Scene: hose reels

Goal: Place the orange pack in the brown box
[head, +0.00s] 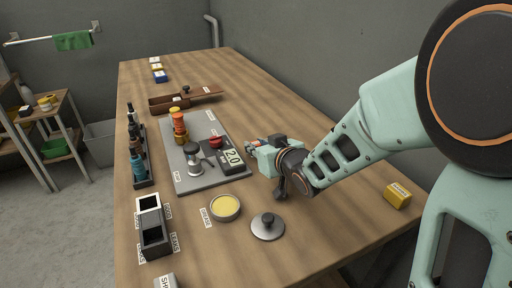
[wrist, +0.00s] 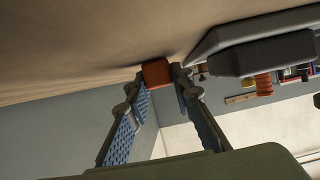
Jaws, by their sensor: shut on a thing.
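The orange pack (wrist: 157,72) is between the fingertips of my gripper (wrist: 163,80) in the wrist view, with a finger on each side of it. My gripper (head: 252,146) is low over the table, just right of the grey mat, in the head view. The pack is too small and hidden there to make out clearly. The brown box (head: 160,107) is a long, low wooden box toward the far part of the table, beyond the mat. A brown flat piece stretches from it to the right, and a small dark knob shows on it. My gripper is well apart from the box.
A bottle rack (head: 139,165) stands left. A yellow-filled tin (head: 225,207), metal lid (head: 267,227) and yellow pack (head: 397,195) are nearer.

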